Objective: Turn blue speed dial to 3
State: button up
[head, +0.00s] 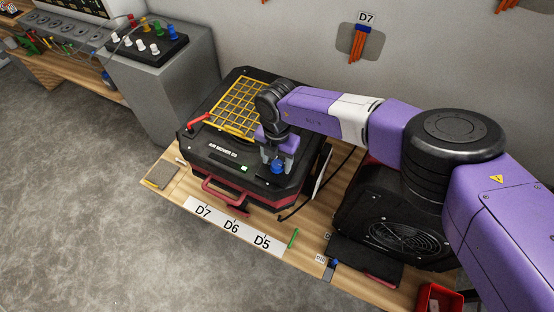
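The blue speed dial (277,168) sits on the front right of the top of the black and red air mover (215,158), whose front label reads "AIR MOVER 03". My gripper (275,158) points down right over the dial, with its grey fingertips at or just above it. The gripper and wrist hide part of the dial. The view is too small to tell whether the fingers touch the dial or to read its numbers. A small green-lit display (244,168) glows left of the dial.
A yellow grille (238,107) and a red lever (198,119) are on the air mover's top. A red handle (222,197) runs along its front. A second black blower (400,225) stands to the right, under my arm.

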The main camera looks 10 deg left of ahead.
aim_at(277, 163)
jog(key=shift+r+b, duration=0.55)
jog(key=shift+r, duration=3.3)
